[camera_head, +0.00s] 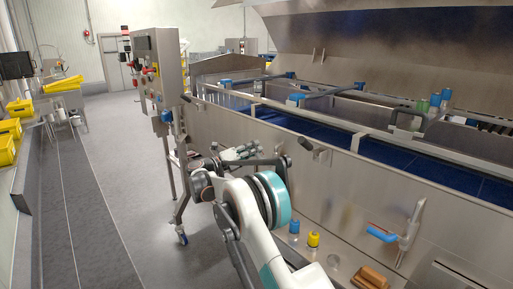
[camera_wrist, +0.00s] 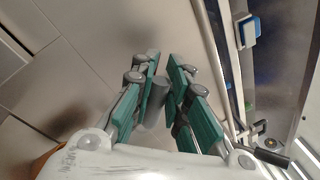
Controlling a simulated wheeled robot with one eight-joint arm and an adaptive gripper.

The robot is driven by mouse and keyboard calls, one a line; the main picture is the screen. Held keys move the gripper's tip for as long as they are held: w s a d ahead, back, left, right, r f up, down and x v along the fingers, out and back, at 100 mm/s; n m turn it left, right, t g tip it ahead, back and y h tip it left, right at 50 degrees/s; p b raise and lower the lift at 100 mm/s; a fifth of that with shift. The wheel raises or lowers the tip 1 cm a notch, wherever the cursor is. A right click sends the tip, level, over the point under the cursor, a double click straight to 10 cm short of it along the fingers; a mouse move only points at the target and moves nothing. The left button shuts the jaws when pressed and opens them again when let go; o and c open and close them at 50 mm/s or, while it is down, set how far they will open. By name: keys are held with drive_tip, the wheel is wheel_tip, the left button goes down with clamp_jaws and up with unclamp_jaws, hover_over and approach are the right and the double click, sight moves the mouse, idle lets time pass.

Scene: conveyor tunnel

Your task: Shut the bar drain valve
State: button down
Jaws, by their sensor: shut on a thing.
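In the head view, my gripper (camera_head: 246,151) is beside the steel side wall of the conveyor machine, left of a dark lever handle (camera_head: 305,144). In the wrist view, my gripper (camera_wrist: 163,66) has its green-padded fingers close together around a grey rounded piece (camera_wrist: 154,113). I cannot tell whether this piece belongs to the drain valve. A black handle (camera_wrist: 270,155) shows at the lower right of the wrist view, apart from the fingers. A blue-handled valve (camera_head: 382,232) on a steel pipe stands farther right in the head view, clear of my gripper.
The conveyor's blue belt (camera_head: 319,130) runs behind the steel wall. A control cabinet (camera_head: 160,68) on a wheeled stand is to the left. A yellow-capped item (camera_head: 313,240), a blue-capped item (camera_head: 294,226) and a brown block (camera_head: 371,279) stand at the lower right.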

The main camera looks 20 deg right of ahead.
drive_tip(key=shift+w+a+f+n+t+b, duration=0.2)
drive_tip(key=shift+w+f+n+t, duration=0.15)
drive_tip(key=shift+f+n, duration=0.7)
drive_tip(key=shift+w+a+f+n+t+b, duration=0.1)
drive_tip(key=shift+w+a+f+n+t, duration=0.3)
drive_tip(key=shift+n, duration=1.15)
drive_tip(key=shift+w+d+f+n+t+b, duration=0.15)
drive_tip(key=shift+f+n+t, duration=0.1)
drive_tip(key=shift+f+n, duration=0.85)
drive_tip(key=shift+a+r, duration=0.1)
drive_tip(key=shift+r, duration=0.1)
drive_tip(key=c, duration=1.6)
unclamp_jaws()
drive_tip(key=shift+o, duration=0.2)
drive_tip(key=v, duration=1.2)
drive_tip(key=shift+r, duration=0.15)
drive_tip(key=shift+s, duration=0.1)
